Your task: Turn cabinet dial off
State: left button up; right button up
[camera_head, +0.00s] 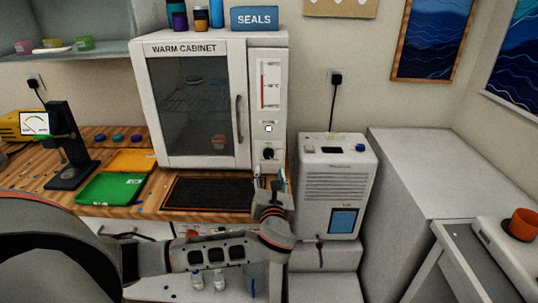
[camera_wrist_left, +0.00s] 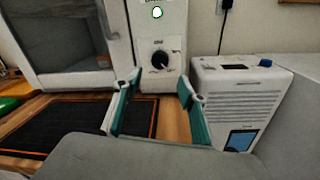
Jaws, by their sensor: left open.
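The white warm cabinet (camera_head: 191,48) stands on the wooden bench with its glass door shut. Its dial (camera_head: 268,153) is a small black knob low on the right-hand panel; in the left wrist view the dial (camera_wrist_left: 160,60) has a white pointer mark and small lettering around it. A lit green-white indicator (camera_head: 268,128) sits above the dial. My left gripper (camera_head: 270,178) is open and empty, just below and in front of the dial. In the left wrist view the gripper fingers (camera_wrist_left: 157,90) stand apart, with the dial beyond and between them, not touched. My right gripper is not in view.
A black mat with an orange edge (camera_head: 210,194) lies before the cabinet. A white machine (camera_head: 337,180) stands close to the right of the panel. Green (camera_head: 110,188) and orange trays (camera_head: 132,160) lie on the left. A blue SEALS box (camera_head: 255,18) sits on top of the cabinet.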

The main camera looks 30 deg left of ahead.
aim_at(269, 156)
pick_arm(q)
jog(key=x, duration=0.7)
jog(key=shift+w+a+r, duration=0.2)
jog(key=shift+w, duration=0.05)
jog(key=c, duration=1.1)
